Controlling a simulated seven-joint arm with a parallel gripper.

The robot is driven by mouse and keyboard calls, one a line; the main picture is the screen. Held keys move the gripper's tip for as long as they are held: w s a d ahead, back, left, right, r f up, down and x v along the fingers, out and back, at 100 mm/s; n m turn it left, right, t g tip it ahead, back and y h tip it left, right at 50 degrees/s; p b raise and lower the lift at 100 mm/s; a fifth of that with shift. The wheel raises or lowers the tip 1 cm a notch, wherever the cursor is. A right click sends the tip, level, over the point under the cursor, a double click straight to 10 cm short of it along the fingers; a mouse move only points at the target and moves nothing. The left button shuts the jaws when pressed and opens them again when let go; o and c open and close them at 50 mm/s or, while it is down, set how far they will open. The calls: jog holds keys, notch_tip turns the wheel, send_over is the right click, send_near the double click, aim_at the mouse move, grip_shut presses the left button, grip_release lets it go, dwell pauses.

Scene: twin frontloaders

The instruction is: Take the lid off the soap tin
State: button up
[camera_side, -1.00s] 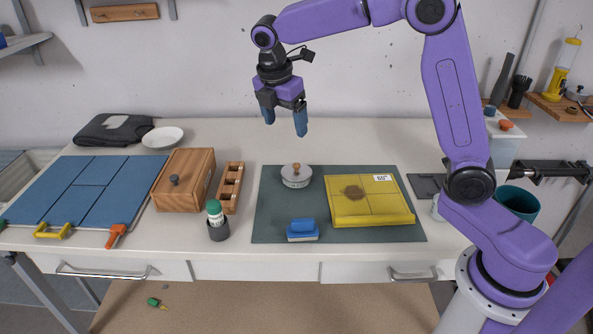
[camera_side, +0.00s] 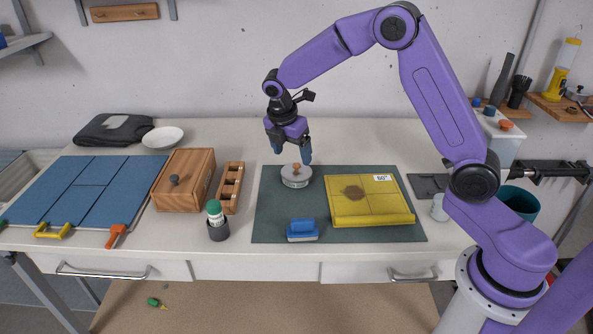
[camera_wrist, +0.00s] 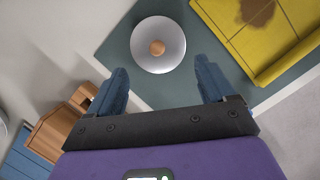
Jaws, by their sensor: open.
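The soap tin (camera_side: 296,182) is a round grey tin on the dark green mat. Its lid (camera_side: 290,172) is on it, with a round wooden knob (camera_side: 296,167) on top. In the wrist view the lid (camera_wrist: 150,55) shows from above, with the knob (camera_wrist: 157,48) near its middle. My gripper (camera_side: 293,156) is open and empty, pointing down just above the tin and apparently apart from it. In the wrist view the blue fingers of my gripper (camera_wrist: 160,82) stand wide apart, with the lid beyond their tips.
On the green mat (camera_side: 270,220), a yellow board (camera_side: 370,210) lies right of the tin and a blue brush (camera_side: 302,230) in front. Left are a wooden rack (camera_side: 230,187), a wooden box (camera_side: 185,190) and a green-capped bottle (camera_side: 214,212). The table behind the tin is clear.

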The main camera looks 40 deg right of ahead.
aim_at(296, 165)
jog(key=shift+d+x, duration=0.2)
jog(key=shift+x, duration=2.6)
jog(key=shift+w, duration=0.1)
grip_shut()
jog(key=shift+d, duration=0.1)
